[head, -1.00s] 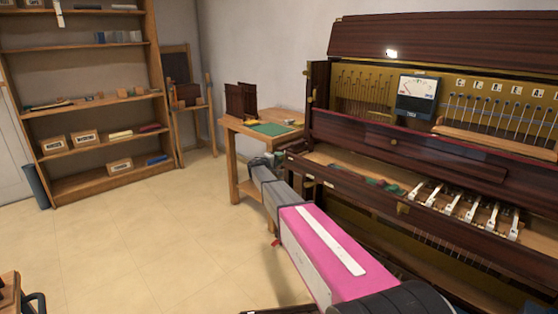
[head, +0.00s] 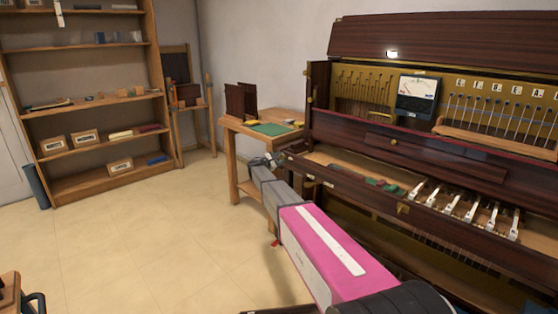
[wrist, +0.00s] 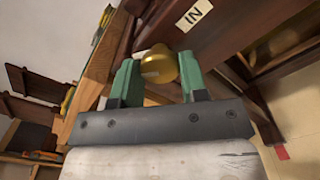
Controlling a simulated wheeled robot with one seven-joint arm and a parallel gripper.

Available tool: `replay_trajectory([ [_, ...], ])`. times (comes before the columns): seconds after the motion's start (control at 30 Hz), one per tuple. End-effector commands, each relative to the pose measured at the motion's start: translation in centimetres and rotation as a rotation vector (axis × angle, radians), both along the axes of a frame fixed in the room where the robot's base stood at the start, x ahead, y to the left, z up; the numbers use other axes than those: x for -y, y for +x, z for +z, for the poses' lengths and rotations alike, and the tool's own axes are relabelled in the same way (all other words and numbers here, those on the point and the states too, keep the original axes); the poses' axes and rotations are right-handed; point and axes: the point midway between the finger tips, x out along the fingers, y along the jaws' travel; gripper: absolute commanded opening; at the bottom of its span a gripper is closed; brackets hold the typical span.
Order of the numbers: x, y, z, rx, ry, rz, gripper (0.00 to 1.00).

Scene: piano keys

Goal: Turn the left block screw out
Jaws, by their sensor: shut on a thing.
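A round brass screw head (wrist: 160,64) sits at the end of the dark wooden block in the wrist view, beside a small label reading "IN" (wrist: 194,16). My gripper (wrist: 159,72) has its two green-padded fingers on either side of the brass head and is shut on it. In the head view my gripper (head: 279,158) is at the left end of the piano's key bed (head: 335,178), close to the side table. The screw is too small and covered to make out there, and its threads are hidden in both views.
The side table (head: 262,119) with a green mat (head: 270,129) stands just behind my gripper. The open piano (head: 440,150) fills the right, with white key parts (head: 465,207) exposed. A shelf (head: 90,105) stands far left. The floor between is clear.

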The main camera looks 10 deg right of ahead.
Motion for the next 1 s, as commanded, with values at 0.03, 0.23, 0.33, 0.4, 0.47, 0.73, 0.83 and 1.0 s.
replay_trajectory([
  [0.03, -0.11, -0.04, -0.10, -0.038, -0.025, 0.002, 0.16],
  [0.23, -0.12, -0.04, -0.12, -0.191, -0.136, 0.002, 0.16],
  [0.33, -0.11, -0.05, -0.12, -0.265, -0.190, 0.002, 0.16],
  [0.4, -0.11, -0.05, -0.12, -0.315, -0.226, 0.002, 0.16],
  [0.47, -0.11, -0.05, -0.12, -0.355, -0.255, 0.002, 0.16],
  [0.73, -0.12, -0.06, -0.14, -0.499, -0.360, 0.002, 0.16],
  [0.83, -0.12, -0.06, -0.14, -0.535, -0.386, 0.002, 0.16],
  [1.0, -0.12, -0.07, -0.15, -0.574, -0.413, 0.002, 0.16],
])
